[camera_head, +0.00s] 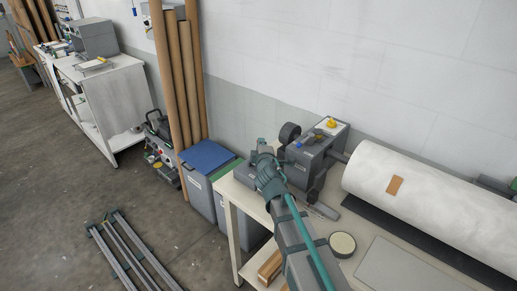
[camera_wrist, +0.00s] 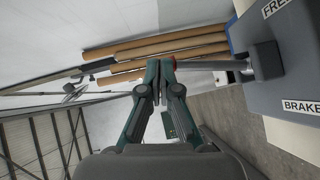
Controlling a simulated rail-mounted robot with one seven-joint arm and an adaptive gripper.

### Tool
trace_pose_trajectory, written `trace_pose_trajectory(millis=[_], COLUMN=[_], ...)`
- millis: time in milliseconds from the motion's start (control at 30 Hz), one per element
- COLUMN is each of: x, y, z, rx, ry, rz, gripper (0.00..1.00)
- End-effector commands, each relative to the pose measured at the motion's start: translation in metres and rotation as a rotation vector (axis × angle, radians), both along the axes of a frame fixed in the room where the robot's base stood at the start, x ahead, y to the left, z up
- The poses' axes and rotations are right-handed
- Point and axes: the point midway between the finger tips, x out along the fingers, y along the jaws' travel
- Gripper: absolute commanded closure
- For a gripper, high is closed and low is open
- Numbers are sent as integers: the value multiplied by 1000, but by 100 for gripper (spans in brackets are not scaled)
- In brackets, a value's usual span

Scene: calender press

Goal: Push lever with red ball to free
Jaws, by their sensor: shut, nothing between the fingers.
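In the wrist view, a grey lever rod (camera_wrist: 212,65) runs left from a dark pivot block (camera_wrist: 266,61) on the grey machine housing (camera_wrist: 298,50). The housing carries a FREE label (camera_wrist: 275,8) above and a BRAKE label (camera_wrist: 301,106) below. The rod ends at or behind the fingers of my gripper (camera_wrist: 160,66), which are shut and empty; I cannot tell if they touch. In the head view, my gripper (camera_head: 264,150) is beside the left end of the machine (camera_head: 309,158), and my arm covers the lever area.
A large white roll (camera_head: 430,205) lies right of the machine on the table (camera_head: 355,257). A tape roll (camera_head: 342,244) is on the table near my arm. Metal rails (camera_head: 130,255) lie on the floor.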

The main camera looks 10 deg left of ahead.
Motion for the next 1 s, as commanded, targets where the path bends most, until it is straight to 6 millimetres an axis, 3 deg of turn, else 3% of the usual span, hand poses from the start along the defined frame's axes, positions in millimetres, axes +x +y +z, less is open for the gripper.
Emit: trace_pose_trajectory(millis=[400,1000], x=[25,30], y=[-17,-21], z=[-4,-7], rx=[0,0], ry=[0,0], rz=[-1,0], gripper=[100,100])
